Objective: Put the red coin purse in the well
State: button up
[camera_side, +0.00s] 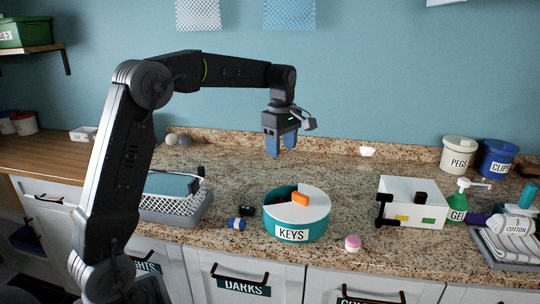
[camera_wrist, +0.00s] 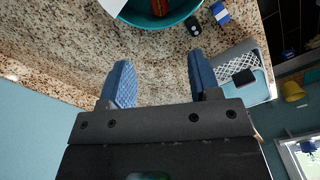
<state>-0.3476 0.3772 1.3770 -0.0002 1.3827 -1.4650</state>
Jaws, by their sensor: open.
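A round teal tub labelled KEYS (camera_side: 291,228) stands near the counter's front. A white lid (camera_side: 318,206) covers its right part and leaves the left part open. I cannot tell for certain which opening is the well. My gripper (camera_side: 281,150) is open and empty, pointing down above and behind the tub. Its blue fingers (camera_wrist: 158,85) are apart.
A basket (camera_side: 175,207) stands at left. The counter behind the tub is clear.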

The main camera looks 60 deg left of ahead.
jog(key=s+d+r+m+t, duration=0.2)
jog(key=s+d+r+m, duration=0.2)
jog(key=s+d+m, duration=0.15)
jog(key=s+d+f+m+t, duration=0.1)
jog(key=s+d+f+m, duration=0.1)
jog(key=s+d+m, duration=0.3)
jog(key=s+d+f+m+t, duration=0.2)
jog(key=s+d+m, duration=0.3)
jog(key=s+m, duration=0.5)
jog(key=s+f, duration=0.1)
jog(key=s, duration=0.3)
jog(key=shift+s+d+t, duration=0.3)
jog(key=shift+d, duration=0.05)
jog(key=shift+c, duration=0.5)
